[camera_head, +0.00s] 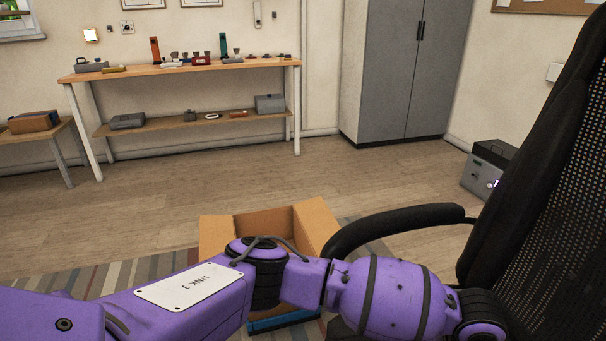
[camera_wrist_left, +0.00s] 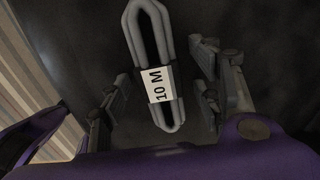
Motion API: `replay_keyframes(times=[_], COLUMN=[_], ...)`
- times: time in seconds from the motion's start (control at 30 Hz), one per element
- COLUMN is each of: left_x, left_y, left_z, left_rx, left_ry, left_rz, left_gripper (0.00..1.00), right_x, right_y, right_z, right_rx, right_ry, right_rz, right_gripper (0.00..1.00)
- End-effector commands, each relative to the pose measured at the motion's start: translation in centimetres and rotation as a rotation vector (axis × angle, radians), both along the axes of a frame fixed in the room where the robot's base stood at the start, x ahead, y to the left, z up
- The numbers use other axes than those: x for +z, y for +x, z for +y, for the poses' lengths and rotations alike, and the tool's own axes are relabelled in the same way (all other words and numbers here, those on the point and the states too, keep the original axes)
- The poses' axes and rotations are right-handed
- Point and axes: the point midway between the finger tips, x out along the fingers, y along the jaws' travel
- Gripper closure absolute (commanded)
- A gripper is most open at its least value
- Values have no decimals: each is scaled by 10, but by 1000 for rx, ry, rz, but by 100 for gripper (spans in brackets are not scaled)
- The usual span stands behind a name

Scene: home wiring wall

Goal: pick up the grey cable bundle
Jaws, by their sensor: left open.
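The grey cable bundle (camera_wrist_left: 152,40) is a long looped coil with a white wrap marked "10 M". It lies on a dark surface in the left wrist view. My left gripper (camera_wrist_left: 160,92) is open, with one finger on each side of the bundle around its label. The fingers look apart from the cable. I cannot tell how far above the surface they are. In the head view the bundle and the left gripper are hidden; my purple left arm reaches across toward the black office chair (camera_head: 545,190). My right gripper is in neither view.
The chair's armrest (camera_head: 395,224) stands close behind my arm. An open cardboard box (camera_head: 315,222) is on the floor beyond the arm. A workbench (camera_head: 180,70) with small parts and a grey cabinet (camera_head: 400,70) stand at the wall. The floor between is clear.

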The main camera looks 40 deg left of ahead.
Motion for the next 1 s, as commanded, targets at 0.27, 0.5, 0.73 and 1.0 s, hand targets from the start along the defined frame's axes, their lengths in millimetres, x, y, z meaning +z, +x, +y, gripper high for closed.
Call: replay_keyframes(times=[0.27, 0.5, 0.73, 1.0], left_x=[2, 2, 3, 30], left_y=[1, 1, 1, 2], left_z=[0, 0, -1, -1], left_rx=[0, 0, 0, 0], left_ry=[0, -1, -1, -2], left_rz=[-2, -3, -3, -6], left_gripper=[70, 97, 97, 97], right_x=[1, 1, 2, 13], right_y=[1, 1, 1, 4], right_z=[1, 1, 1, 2], right_rx=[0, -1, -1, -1], right_ry=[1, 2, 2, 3], right_rz=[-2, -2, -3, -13], right_gripper=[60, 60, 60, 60])
